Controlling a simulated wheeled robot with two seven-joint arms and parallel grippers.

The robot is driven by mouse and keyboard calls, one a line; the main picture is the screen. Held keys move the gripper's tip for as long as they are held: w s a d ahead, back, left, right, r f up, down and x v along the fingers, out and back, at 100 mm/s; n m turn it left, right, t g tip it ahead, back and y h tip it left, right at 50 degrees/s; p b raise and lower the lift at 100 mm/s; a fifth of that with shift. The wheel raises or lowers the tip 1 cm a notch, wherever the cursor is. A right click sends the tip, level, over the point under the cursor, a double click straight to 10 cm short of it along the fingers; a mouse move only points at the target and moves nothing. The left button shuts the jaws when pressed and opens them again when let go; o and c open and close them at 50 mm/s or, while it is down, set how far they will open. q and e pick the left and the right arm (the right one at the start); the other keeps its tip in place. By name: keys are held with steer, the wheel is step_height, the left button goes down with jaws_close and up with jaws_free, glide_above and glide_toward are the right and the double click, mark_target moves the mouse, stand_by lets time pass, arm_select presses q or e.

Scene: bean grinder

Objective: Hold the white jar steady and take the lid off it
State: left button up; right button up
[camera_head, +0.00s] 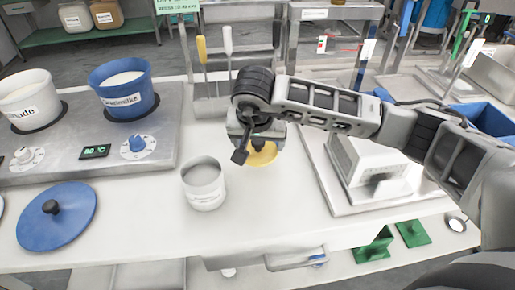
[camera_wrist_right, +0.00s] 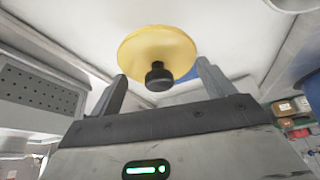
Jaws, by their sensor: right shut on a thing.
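The white jar (camera_head: 204,186) stands upright on the white counter with its mouth open and no lid on it. A yellow lid (camera_head: 263,154) is to its right, partly hidden under my right gripper (camera_head: 248,145). In the right wrist view, the yellow lid (camera_wrist_right: 157,50) has its black knob (camera_wrist_right: 158,77) between the two fingers of my right gripper (camera_wrist_right: 162,80), which is shut on the lid. The lid is apart from the jar. I cannot tell whether it touches the counter. My left gripper is not in view.
A hot plate (camera_head: 165,112) with a blue pot (camera_head: 122,92) and a white pot (camera_head: 30,100) stands at the left. A blue lid (camera_head: 57,215) lies in front of it. A utensil stand (camera_head: 212,107) is behind the jar. A white machine (camera_head: 375,168) is at the right.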

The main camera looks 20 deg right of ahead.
mark_target(256, 150)
steer(key=shift+w+d+f, duration=0.1)
steer(key=shift+w+f, duration=0.3)
steer(key=shift+f, duration=0.1)
steer(key=shift+w+f, duration=0.2)
steer(key=shift+f, duration=1.65)
steer(key=o, duration=1)
steer(key=shift+r+p, duration=0.4)
steer(key=b+v, duration=0.1)
steer(key=v, duration=1)
steer(key=shift+s+r, duration=0.15)
steer(key=shift+r, duration=0.1)
steer(key=shift+s+f, duration=0.1)
